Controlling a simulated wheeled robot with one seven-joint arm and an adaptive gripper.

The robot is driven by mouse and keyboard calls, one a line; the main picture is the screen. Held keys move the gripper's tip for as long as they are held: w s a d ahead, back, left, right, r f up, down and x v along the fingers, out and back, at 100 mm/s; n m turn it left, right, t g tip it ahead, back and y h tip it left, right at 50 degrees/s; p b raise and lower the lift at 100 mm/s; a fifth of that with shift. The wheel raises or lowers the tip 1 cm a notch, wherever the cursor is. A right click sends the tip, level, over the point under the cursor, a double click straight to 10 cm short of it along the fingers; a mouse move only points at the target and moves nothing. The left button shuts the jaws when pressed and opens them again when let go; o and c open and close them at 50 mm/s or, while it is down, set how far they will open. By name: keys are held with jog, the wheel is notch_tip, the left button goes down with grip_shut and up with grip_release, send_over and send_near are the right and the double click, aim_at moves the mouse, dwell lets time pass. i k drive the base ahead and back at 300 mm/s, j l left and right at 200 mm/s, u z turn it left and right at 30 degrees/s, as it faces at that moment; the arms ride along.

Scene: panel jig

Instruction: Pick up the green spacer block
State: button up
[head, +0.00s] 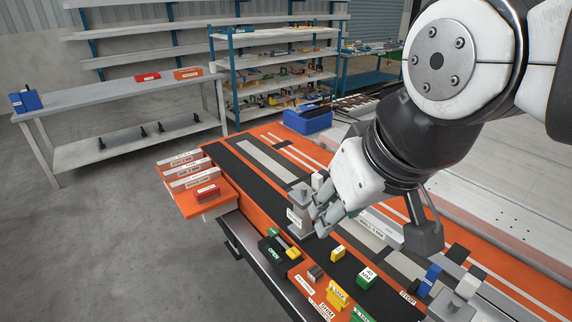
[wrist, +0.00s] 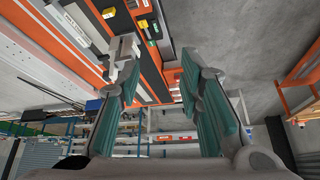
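A green block (head: 366,278) with a white label that seems to read 40 MM stands on the dark strip of the orange bench, right of a small yellow block (head: 338,254). My gripper (head: 320,212) is above the bench, up and left of the green block and apart from it, beside a grey clamp-like post (head: 299,215). In the wrist view the two teal fingers of my gripper (wrist: 162,100) are spread apart with nothing between them. I cannot make out the labelled green block for certain in the wrist view.
Black fixtures with an OPEN label (head: 272,250) lie at the bench's near edge. Yellow labelled pieces (head: 337,295) and a blue block (head: 429,280) stand near the green block. A red block (head: 207,193) rests on the left orange tray. A blue bin (head: 307,121) is at the back.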

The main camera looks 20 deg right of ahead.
aim_at(367, 277)
jog(key=j+z, duration=0.15)
jog(key=z, duration=0.75)
jog(key=i+j, duration=0.15)
jog(key=i, duration=0.2)
jog(key=k, duration=0.35)
jog(key=i+j, duration=0.1)
jog(key=j, duration=0.55)
jog(key=j+u, duration=0.1)
jog(key=j, duration=0.5)
jog(key=i, duration=0.05)
